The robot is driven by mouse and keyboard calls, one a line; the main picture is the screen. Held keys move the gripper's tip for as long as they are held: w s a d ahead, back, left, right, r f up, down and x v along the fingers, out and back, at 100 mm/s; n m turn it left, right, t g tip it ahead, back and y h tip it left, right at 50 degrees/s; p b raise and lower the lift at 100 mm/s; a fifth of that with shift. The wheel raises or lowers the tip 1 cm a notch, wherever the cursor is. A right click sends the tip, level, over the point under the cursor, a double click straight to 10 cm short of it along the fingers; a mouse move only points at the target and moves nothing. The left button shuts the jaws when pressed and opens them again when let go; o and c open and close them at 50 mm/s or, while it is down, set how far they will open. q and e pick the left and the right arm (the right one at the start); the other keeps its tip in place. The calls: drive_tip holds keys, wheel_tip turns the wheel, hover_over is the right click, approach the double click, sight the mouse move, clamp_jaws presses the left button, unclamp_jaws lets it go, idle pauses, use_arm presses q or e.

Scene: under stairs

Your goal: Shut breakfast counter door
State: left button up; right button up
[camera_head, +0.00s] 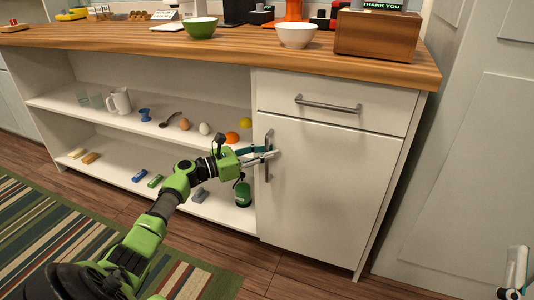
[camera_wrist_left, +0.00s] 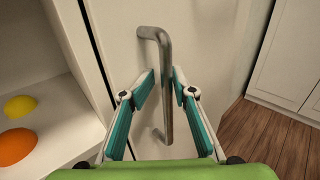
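The white counter door (camera_head: 325,180) sits below a drawer at the right of the breakfast counter. It looks shut or nearly shut; I cannot tell whether a small gap remains. Its vertical metal handle (camera_head: 268,155) is on the door's left side. My left gripper (camera_head: 270,154) is at the handle. In the left wrist view, the handle (camera_wrist_left: 165,50) passes between the teal fingers of my left gripper (camera_wrist_left: 163,88), which are apart with space beside the bar. At the lower right of the head view, only a small part of my right arm's end shows.
Open shelves left of the door hold a white mug (camera_head: 119,102), a spoon (camera_head: 170,120), an orange item (camera_head: 232,137) and a green bottle (camera_head: 243,192). The wooden countertop (camera_head: 240,50) carries bowls and a wooden box (camera_head: 378,36). A striped rug (camera_head: 45,235) covers the floor at left.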

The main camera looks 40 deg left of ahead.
use_arm(q)
drive_tip(key=shift+w+d, duration=0.1)
drive_tip(key=shift+d, duration=0.1)
drive_tip(key=v, duration=1.2)
drive_tip(key=shift+a+f, duration=0.1)
